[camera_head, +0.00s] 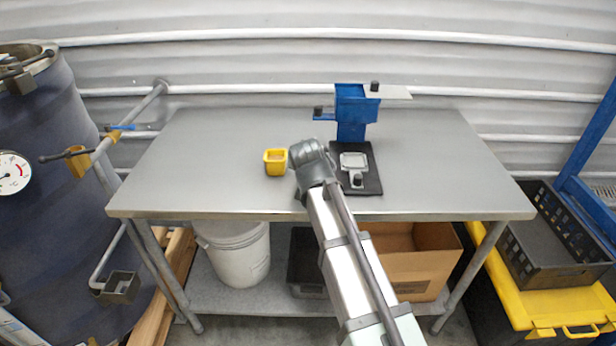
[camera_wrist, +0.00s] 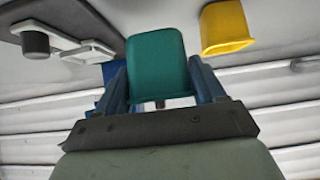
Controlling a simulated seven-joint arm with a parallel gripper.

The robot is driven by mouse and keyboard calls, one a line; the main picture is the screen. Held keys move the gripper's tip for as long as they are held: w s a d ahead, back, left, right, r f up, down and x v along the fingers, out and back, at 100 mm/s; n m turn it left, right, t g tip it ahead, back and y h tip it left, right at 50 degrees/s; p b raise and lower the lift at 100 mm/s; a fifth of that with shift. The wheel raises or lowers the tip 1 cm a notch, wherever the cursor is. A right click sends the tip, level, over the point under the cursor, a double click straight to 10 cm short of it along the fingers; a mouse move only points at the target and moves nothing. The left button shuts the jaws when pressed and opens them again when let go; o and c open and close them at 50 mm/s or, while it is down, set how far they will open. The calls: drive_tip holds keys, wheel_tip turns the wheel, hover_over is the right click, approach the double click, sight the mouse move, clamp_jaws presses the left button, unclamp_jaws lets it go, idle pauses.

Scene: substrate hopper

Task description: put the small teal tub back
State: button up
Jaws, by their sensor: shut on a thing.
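The small teal tub (camera_wrist: 158,62) is held between the two blue fingers of my gripper (camera_wrist: 163,85) in the wrist view. My gripper is shut on it. In the head view my arm's end (camera_head: 313,165) is over the middle of the table, and it hides the teal tub and the fingers. I cannot tell from these views whether the tub touches the table.
A yellow tub (camera_head: 275,161) stands just left of my arm's end; it also shows in the wrist view (camera_wrist: 225,27). A blue hopper (camera_head: 352,112) stands on a black base (camera_head: 371,184) to the right. The table (camera_head: 210,150) is clear at its left and right.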

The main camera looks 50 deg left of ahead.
drive_tip(key=shift+f, duration=2.6)
drive_tip(key=shift+f, duration=0.1)
drive_tip(key=o, duration=0.9)
drive_tip(key=shift+o, duration=0.2)
drive_tip(key=shift+d+r, duration=0.1)
drive_tip(key=shift+r, duration=0.1)
drive_tip(key=v, duration=1.1)
drive_tip(key=shift+s+d+r, duration=0.2)
drive_tip(key=shift+r, duration=0.05)
